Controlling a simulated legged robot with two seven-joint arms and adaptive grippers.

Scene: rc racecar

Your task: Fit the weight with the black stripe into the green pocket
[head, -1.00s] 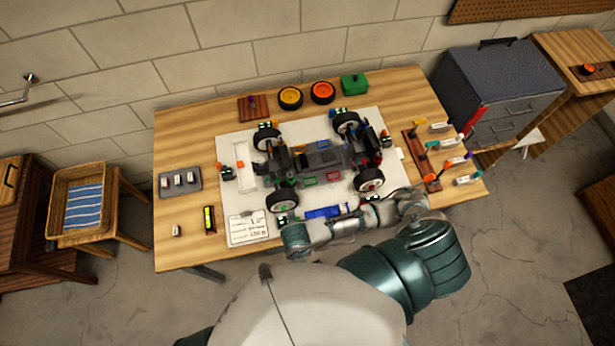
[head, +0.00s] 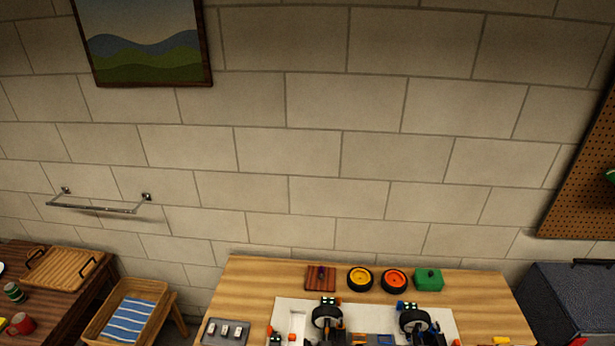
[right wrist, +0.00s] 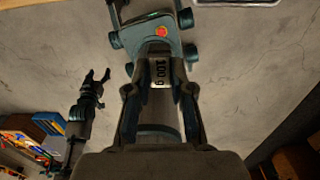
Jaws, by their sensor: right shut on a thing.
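In the right wrist view my right gripper (right wrist: 160,88) is shut on a small pale weight (right wrist: 160,72) with dark "100 g" lettering. No black stripe can be made out on it. The weight is held in the air over grey floor. My left gripper (right wrist: 97,76) shows at the left of that view, with its fingers apart and nothing between them. In the head view the racecar (head: 370,338) shows only in part at the bottom edge. The green pocket cannot be made out in the current frames. Neither gripper shows in the head view.
A grey tray (head: 209,341) with several small weights is at the table's left. A yellow wheel (head: 360,279), an orange wheel (head: 394,281), a green box (head: 428,279) and a brown block (head: 320,278) line the table's back. A blue-grey cabinet (head: 575,300) stands at right.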

